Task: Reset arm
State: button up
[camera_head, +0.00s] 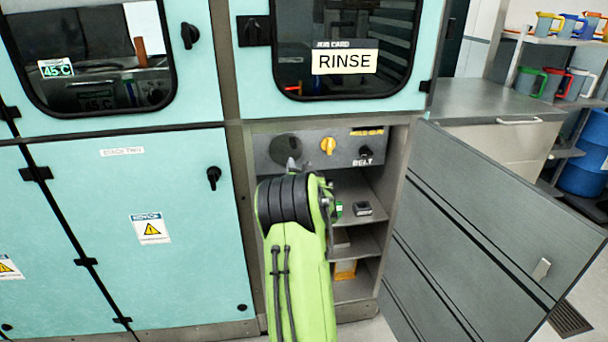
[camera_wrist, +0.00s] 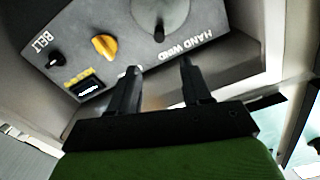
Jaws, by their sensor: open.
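My green arm reaches up into the open bay below the RINSE window. My gripper (camera_head: 292,166) is at the grey control panel (camera_head: 308,140), just below the round hand-wind disc (camera_head: 285,148). In the wrist view, my gripper (camera_wrist: 160,66) has its two black fingers apart with nothing seen between them. The disc (camera_wrist: 172,12) lies beyond the fingertips, and I cannot tell whether they touch the panel. The yellow knob (camera_head: 328,146) and the black BELT knob (camera_head: 366,152) sit to the right of the disc.
Shelves under the panel hold a small dark device (camera_head: 362,208) and an orange box (camera_head: 345,270). The grey bay door (camera_head: 480,230) stands open on the right. Teal cabinet doors (camera_head: 130,220) are shut on the left. A counter (camera_head: 490,100) and jug shelves stand behind.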

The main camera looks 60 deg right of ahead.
jog(key=shift+s+a+f, duration=0.1)
jog(key=shift+s+a, duration=0.1)
jog(key=shift+a, duration=0.05)
dwell(0.4)
